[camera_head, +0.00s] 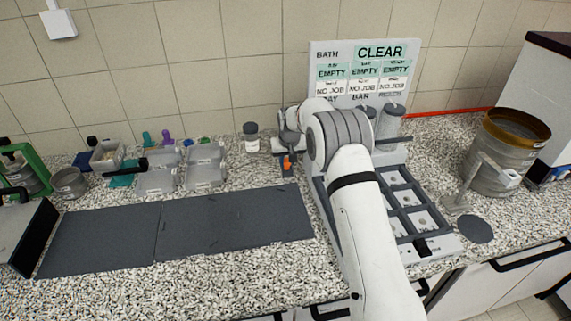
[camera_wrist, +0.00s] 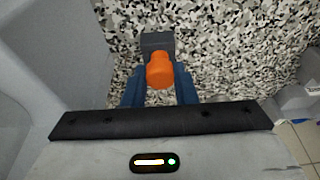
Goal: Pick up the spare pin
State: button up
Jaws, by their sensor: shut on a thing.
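The spare pin, seen as an orange knob (camera_wrist: 159,70), is between the two dark blue fingers of my gripper (camera_wrist: 160,80) in the wrist view. The fingers are closed on its sides. A dark grey block (camera_wrist: 157,42) shows just beyond the knob; whether the pin still sits in it I cannot tell. In the head view the orange knob (camera_head: 287,163) shows small below my wrist, left of the grey bath rack. The pin's lower part is hidden.
The grey rack (camera_head: 318,190) with several compartments stands right of the gripper, beneath my arm. A sign board (camera_head: 318,70) stands behind. Clear trays (camera_head: 205,175) and a white-labelled jar (camera_head: 251,140) are to the left. Dark mats (camera_head: 235,220) lie bare in front. A sieve stack (camera_head: 497,160) stands right.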

aim_at(285, 161)
jog(key=shift+r, duration=0.15)
jog(key=shift+r+b, duration=0.5)
jog(key=shift+r, duration=0.1)
jog(key=shift+s+a+r+b, duration=0.1)
jog(key=shift+a+r+b, duration=0.15)
jog(key=shift+r, duration=0.2)
jog(key=shift+a+r+b, duration=0.1)
jog(key=shift+r+b, duration=0.25)
jog(key=shift+r, duration=0.1)
jog(key=s+a+b, duration=0.2)
jog(key=a, duration=0.6)
jog(key=s+a+b, duration=0.2)
jog(key=s+a, duration=0.1)
jog(key=a, duration=0.5)
jog(key=r+p, duration=0.2)
jog(key=r, duration=0.1)
jog(key=r+p, duration=0.1)
jog(key=shift+w+a+r, duration=0.1)
jog(key=shift+a+r, duration=0.15)
jog(key=shift+r, duration=0.15)
jog(key=shift+w, duration=0.1)
dwell(0.3)
